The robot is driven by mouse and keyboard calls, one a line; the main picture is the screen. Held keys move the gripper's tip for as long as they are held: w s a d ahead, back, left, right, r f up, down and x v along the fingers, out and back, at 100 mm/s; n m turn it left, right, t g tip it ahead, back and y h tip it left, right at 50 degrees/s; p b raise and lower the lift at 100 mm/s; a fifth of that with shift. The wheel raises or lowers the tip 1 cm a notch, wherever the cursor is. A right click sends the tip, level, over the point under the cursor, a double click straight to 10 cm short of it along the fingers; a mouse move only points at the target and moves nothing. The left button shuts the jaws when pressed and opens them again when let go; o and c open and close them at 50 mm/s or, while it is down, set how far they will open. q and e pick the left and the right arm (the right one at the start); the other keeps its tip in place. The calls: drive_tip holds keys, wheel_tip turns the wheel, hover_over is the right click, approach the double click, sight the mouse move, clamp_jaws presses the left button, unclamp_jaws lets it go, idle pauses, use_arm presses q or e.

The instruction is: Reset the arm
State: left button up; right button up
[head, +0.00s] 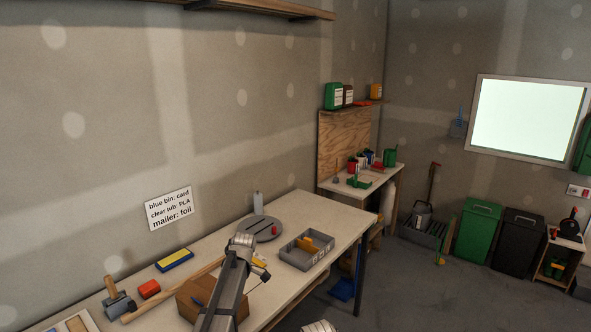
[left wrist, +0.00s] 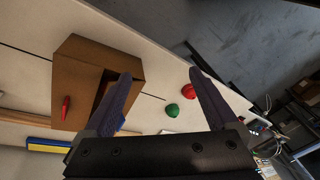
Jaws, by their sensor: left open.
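My left gripper (left wrist: 160,74) is open in the left wrist view, its two dark fingers spread wide with nothing between the tips. It hangs above the pale workbench (left wrist: 175,72), beside an open cardboard box (left wrist: 85,70). In the head view my left arm rises from the bottom edge over the workbench (head: 319,214), in front of the cardboard box (head: 188,302). The gripper's fingers are hard to make out there. My right gripper is in neither view.
A grey tray (head: 306,259) with a yellow item stands right of the arm. A grey disc (head: 257,229), a blue-yellow block (head: 174,261) and a red block (head: 149,289) lie on the bench. Small green (left wrist: 172,110) and red (left wrist: 188,91) objects lie near the left gripper.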

use_arm(q)
drive_tip(key=s+d+f+m+b, duration=0.1)
drive_tip(key=s+d+m, duration=0.3)
drive_tip(key=s+m, duration=0.3)
drive_tip(key=s+d+f+m+t+b, duration=0.1)
drive_tip(key=s+d+m, duration=0.4)
drive_tip(key=s, duration=0.6)
drive_tip(key=s+d+f+m+t+h, duration=0.1)
drive_tip(key=s+d+f+m, duration=0.1)
drive_tip(key=s+d+m, duration=0.3)
drive_tip(key=s+m, duration=0.4)
drive_tip(key=m, duration=0.1)
drive_tip(key=shift+b, duration=0.4)
